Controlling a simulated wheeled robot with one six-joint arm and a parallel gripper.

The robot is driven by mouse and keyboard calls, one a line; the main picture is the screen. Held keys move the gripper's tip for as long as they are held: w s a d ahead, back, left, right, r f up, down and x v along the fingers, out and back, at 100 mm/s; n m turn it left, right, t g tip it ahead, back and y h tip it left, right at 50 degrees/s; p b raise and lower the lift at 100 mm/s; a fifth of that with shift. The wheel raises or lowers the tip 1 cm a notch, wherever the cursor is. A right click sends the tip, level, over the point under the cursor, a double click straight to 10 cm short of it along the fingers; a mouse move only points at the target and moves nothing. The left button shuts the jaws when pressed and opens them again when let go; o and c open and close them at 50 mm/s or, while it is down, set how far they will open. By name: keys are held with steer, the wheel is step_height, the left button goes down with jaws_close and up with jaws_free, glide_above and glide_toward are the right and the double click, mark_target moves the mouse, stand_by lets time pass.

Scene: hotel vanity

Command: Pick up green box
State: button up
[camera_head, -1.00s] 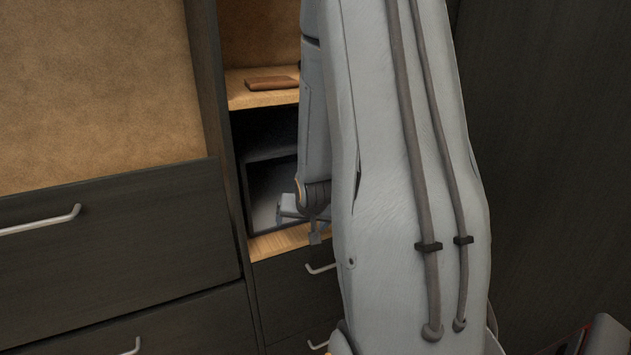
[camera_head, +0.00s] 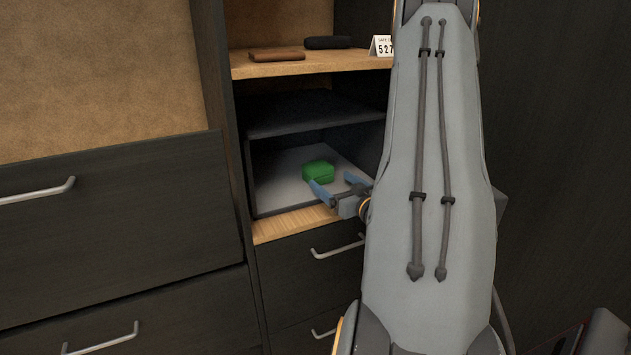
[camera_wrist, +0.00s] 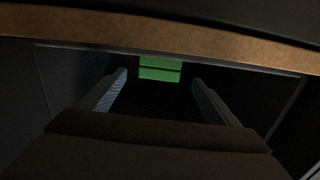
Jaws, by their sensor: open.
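The green box (camera_head: 318,171) is small and sits on the light floor of the open compartment in the head view. In the wrist view the green box (camera_wrist: 160,68) shows beyond the fingertips, roughly centred between them. My gripper (camera_head: 335,187) is open and empty at the compartment's front opening, with its blue-grey fingers pointing in toward the box. In the wrist view the two fingers of my gripper (camera_wrist: 159,80) are spread wide. The box appears ahead of the fingers, and I cannot tell the exact gap.
The dark compartment (camera_head: 252,180) has side walls and a top close around my gripper. A wooden shelf (camera_head: 350,61) above holds a brown wallet-like item (camera_head: 277,55), a dark case (camera_head: 328,42) and a number card (camera_head: 382,46). Drawers with handles (camera_head: 338,249) lie below.

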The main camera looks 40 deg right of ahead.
mark_target(324, 173)
steer(key=shift+w, duration=0.1)
steer(key=shift+w+r, duration=0.1)
steer(key=shift+w, duration=0.7)
steer(key=w+p, duration=0.1)
steer(key=w, duration=0.1)
steer(key=w+d+p, duration=0.1)
steer(key=w, duration=0.2)
steer(key=shift+w+d+p, duration=0.1)
steer(key=shift+w+p, duration=0.25)
steer(key=shift+p, duration=0.05)
steer(key=c, duration=1.2)
steer(key=shift+c, duration=0.2)
